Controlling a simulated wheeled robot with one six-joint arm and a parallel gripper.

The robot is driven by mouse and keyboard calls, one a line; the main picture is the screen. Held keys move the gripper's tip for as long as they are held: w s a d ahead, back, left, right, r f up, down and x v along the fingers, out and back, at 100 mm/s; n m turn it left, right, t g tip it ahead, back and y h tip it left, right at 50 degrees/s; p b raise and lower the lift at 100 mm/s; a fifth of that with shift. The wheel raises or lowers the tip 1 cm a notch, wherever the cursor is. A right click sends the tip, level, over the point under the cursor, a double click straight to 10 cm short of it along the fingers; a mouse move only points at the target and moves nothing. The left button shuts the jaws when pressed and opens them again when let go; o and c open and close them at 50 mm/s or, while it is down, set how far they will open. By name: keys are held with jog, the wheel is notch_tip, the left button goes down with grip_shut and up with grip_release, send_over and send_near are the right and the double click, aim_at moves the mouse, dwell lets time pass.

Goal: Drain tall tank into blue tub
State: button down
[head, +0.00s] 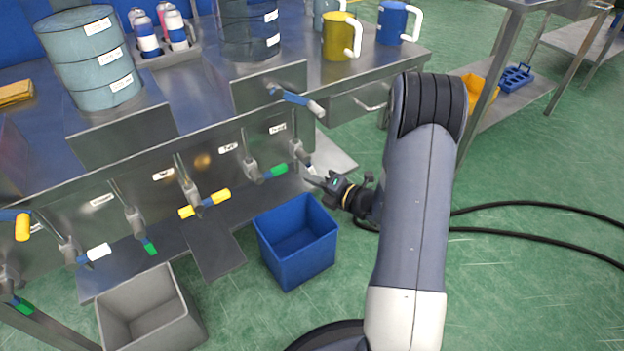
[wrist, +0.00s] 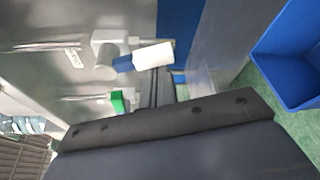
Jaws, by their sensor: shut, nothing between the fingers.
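A blue-grey banded tank (head: 92,55) and a darker see-through tank (head: 249,28) stand on the steel bench; I cannot tell which is the tall one. The blue tub (head: 297,240) stands empty on the floor below the valves; its edge shows in the wrist view (wrist: 290,60). My gripper (head: 318,182) is shut and empty, close to the rightmost lower valve, whose white-tipped handle (head: 309,168) is partly hidden. In the wrist view, a blue-and-white handle (wrist: 148,57) lies just beyond my fingers; contact cannot be told.
Other valves have a green handle (head: 270,173), a yellow handle (head: 205,203) and a white handle (head: 94,254). An upper blue-and-white handle (head: 297,100) sticks out above my gripper. A grey tub (head: 150,310) stands at left. Black hoses (head: 540,207) cross the floor at right.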

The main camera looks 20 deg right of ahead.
jog(key=shift+w+d+n, duration=0.1)
jog(key=shift+d+n, duration=0.1)
jog(key=shift+n, duration=0.1)
jog(key=n, duration=0.1)
jog(key=d+n+h, duration=0.1)
jog(key=shift+w+d+r+n+h, duration=0.25)
jog(key=shift+d+r+n+h, duration=0.05)
jog(key=shift+r+n, duration=0.1)
jog(key=d+r+n+h+b, duration=0.1)
jog(key=n, duration=0.1)
jog(key=d+r+n+h+b, duration=0.1)
jog(key=n, duration=0.1)
jog(key=w+r+n+h+b, duration=0.1)
jog(key=n+b, duration=0.1)
jog(key=shift+d+r, duration=0.15)
jog(key=shift+d, duration=0.25)
jog(key=shift+r, duration=0.15)
dwell(0.5)
